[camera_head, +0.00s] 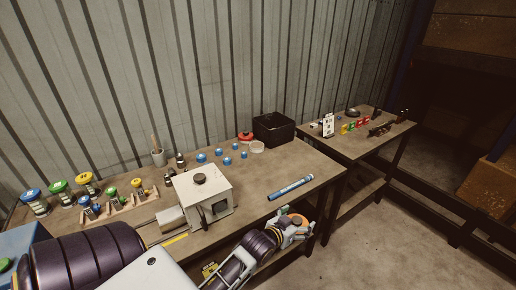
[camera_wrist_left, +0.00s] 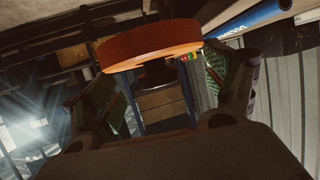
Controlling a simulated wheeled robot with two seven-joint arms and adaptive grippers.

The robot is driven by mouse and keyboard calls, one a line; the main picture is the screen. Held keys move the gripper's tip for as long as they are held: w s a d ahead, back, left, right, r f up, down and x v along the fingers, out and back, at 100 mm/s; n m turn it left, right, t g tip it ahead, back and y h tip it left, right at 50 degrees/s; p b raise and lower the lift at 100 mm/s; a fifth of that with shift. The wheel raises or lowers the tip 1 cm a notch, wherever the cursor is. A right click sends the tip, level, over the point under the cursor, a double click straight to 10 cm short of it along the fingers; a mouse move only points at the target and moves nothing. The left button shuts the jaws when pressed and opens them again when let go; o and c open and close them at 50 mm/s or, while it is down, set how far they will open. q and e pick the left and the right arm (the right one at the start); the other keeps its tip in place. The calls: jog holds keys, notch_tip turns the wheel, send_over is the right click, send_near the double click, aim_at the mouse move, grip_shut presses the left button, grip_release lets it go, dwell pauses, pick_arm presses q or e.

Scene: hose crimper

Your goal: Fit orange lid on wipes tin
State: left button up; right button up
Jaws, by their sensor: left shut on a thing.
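My left gripper (camera_head: 292,229) is at the front right edge of the main table, shut on the orange lid (camera_head: 298,219). In the left wrist view the lid (camera_wrist_left: 150,44) is a thick orange disc between the green-padded fingers, seen nearly edge-on. I cannot tell for sure which thing is the wipes tin; a small pale round container (camera_head: 257,147) stands at the back of the table, in front of the black box. My right gripper is not in view.
A blue tube (camera_head: 290,187) lies on the table behind my left gripper. A white machine (camera_head: 203,197) stands left of it. Several blue caps, a red ring (camera_head: 245,137) and a black box (camera_head: 273,128) are at the back. A second table (camera_head: 375,140) stands right.

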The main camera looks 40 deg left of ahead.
pick_arm(q)
jog(key=shift+w+a+r, duration=0.15)
jog(key=shift+a, duration=0.2)
jog(key=shift+w+a+r, duration=0.15)
jog(key=shift+a, duration=0.2)
jog(key=w+a+r, duration=0.3)
jog(key=a+r, duration=0.3)
jog(key=a, duration=0.3)
jog(key=w+a+r+m+h, duration=0.1)
jog(key=w+a+r, duration=0.2)
jog(key=a+r, duration=0.3)
jog(key=w+a+r+m+h+p, duration=0.1)
jog(key=w+a+r, duration=0.2)
jog(key=a, duration=0.9)
notch_tip(320, 180, up, 4)
jog(key=shift+w+f, duration=0.25)
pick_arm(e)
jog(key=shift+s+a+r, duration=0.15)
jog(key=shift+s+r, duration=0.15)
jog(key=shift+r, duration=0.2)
pick_arm(q)
jog(key=shift+h, duration=0.3)
jog(key=shift+r+m+h, duration=0.1)
jog(key=shift+m+h, duration=0.2)
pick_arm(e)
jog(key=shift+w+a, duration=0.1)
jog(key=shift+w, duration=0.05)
